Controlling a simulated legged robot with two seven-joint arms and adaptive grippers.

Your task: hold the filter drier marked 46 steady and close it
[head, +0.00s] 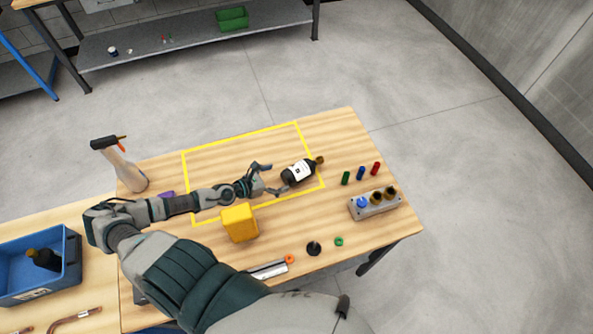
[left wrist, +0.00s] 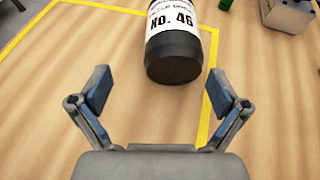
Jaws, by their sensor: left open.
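The filter drier marked 46 (head: 299,172) is a black cylinder with a white label and a copper-coloured end. It lies on its side on the wooden table, by the right side of the yellow outline. In the left wrist view its dark base and label (left wrist: 174,45) show just ahead of my fingers. My left gripper (head: 272,181) is open, with its fingers spread short of the drier's near end. It also shows in the left wrist view (left wrist: 165,93), with nothing between the fingers. My right gripper is not in view.
A yellow block (head: 239,223) stands below my left arm. A grey holder (head: 375,205) and green, blue and red pieces (head: 361,173) are at the right. A spray bottle (head: 122,167) stands far left. A blue bin (head: 38,268) holds another dark bottle-shaped item.

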